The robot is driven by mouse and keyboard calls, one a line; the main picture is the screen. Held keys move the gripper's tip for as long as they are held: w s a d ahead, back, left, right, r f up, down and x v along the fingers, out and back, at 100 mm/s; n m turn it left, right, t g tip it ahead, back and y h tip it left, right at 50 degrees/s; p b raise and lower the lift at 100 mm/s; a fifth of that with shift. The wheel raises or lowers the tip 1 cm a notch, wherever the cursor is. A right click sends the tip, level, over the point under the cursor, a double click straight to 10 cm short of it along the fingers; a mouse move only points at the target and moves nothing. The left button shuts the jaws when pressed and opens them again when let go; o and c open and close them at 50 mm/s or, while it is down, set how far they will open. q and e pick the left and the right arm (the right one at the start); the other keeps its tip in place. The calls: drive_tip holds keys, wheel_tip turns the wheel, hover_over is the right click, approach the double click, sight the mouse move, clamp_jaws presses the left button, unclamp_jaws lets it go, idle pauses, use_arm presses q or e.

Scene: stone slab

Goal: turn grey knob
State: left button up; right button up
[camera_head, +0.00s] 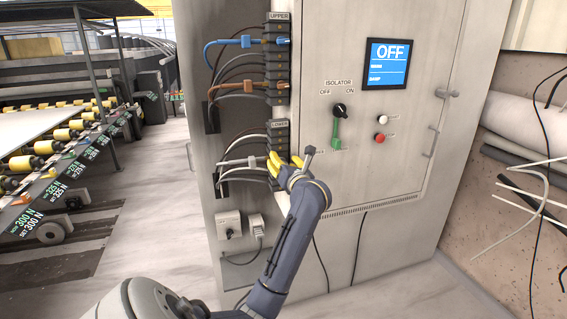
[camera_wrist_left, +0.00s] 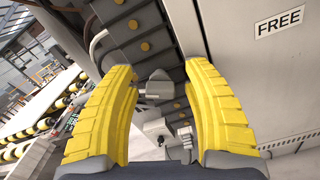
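My left gripper (camera_head: 284,161) is at the lower terminal strip (camera_head: 279,133) on the grey cabinet. Its yellow fingers are spread wide in the left wrist view (camera_wrist_left: 163,74). A grey blocky piece (camera_wrist_left: 155,87) shows between the fingers, with clear space on both sides; I cannot tell whether it is the grey knob. A dark knob (camera_head: 340,110) with a green part below it sits under the ISOLATOR label, up and right of the gripper. A small box (camera_head: 228,223) with a knob is low on the cabinet's left. My right gripper is not in view.
Blue (camera_head: 229,41) and brown (camera_head: 230,86) cables stick out left of the strips. A screen (camera_head: 388,65) reads OFF; white (camera_head: 382,118) and red (camera_head: 379,137) buttons sit below it. A FREE label (camera_wrist_left: 280,21) is on the panel. A roller conveyor (camera_head: 60,135) stands at left.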

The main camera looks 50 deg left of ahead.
use_arm(q)
drive_tip(key=shift+f, duration=0.1)
drive_tip(key=v, duration=1.2)
drive_tip(key=s+d+m, duration=0.1)
drive_tip(key=s+d, duration=0.1)
drive_tip(key=d, duration=0.3)
drive_tip(key=x, duration=1.7)
clamp_jaws()
drive_tip(key=shift+s, duration=0.1)
idle(0.3)
